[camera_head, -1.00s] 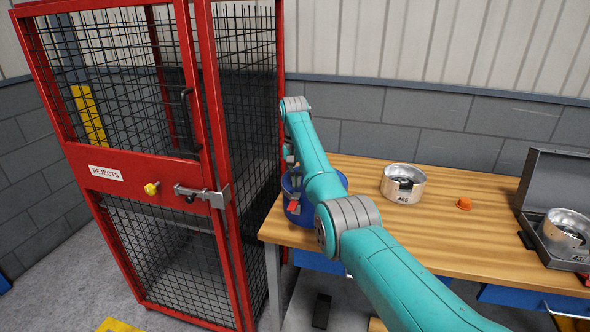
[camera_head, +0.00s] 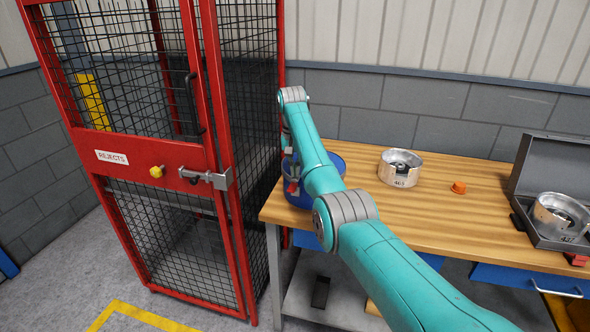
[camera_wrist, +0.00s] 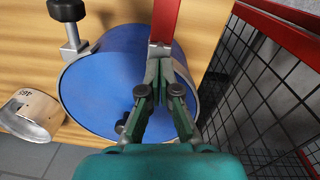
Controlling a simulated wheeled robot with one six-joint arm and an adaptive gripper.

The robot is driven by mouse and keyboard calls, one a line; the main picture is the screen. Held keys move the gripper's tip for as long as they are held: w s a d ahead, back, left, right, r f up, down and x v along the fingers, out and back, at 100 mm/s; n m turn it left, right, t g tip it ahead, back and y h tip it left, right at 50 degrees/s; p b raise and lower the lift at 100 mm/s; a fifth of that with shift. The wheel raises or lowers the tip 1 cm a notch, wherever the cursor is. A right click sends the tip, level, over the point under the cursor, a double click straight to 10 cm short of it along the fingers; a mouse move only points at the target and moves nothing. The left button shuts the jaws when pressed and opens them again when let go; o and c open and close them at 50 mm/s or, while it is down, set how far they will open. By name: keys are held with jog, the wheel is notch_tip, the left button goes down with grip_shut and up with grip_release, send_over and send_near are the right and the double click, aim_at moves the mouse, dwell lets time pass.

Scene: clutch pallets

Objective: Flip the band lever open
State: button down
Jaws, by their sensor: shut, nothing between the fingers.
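A blue drum (camera_head: 298,201) stands at the left end of the wooden bench, partly behind my arm. In the wrist view its blue lid (camera_wrist: 95,85) has a grey metal band (camera_wrist: 64,98) around the rim. The red band lever (camera_wrist: 166,18) with a grey metal base runs up from the rim to the top edge of the wrist view. A red part shows beside the drum in the head view too. My gripper (camera_wrist: 162,68) is shut and empty, its fingertips at the lever's grey base; I cannot tell whether they touch it.
A red mesh cage (camera_head: 160,150) marked REJECTS stands close left of the drum. A metal clutch part (camera_head: 400,177), an orange cap (camera_head: 458,187) and an open grey case (camera_head: 522,205) are on the bench to the right. A black-knobbed clamp (camera_wrist: 68,12) is at the drum's rim.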

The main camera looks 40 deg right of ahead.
jog(key=shift+s+a+r+t+h, duration=0.1)
jog(key=shift+s+a+t+h, duration=0.15)
jog(key=shift+t+h, duration=0.35)
jog(key=shift+s+a+t+h, duration=0.1)
jog(key=shift+a+t+h, duration=0.1)
jog(key=shift+t+h, duration=0.4)
dwell(0.4)
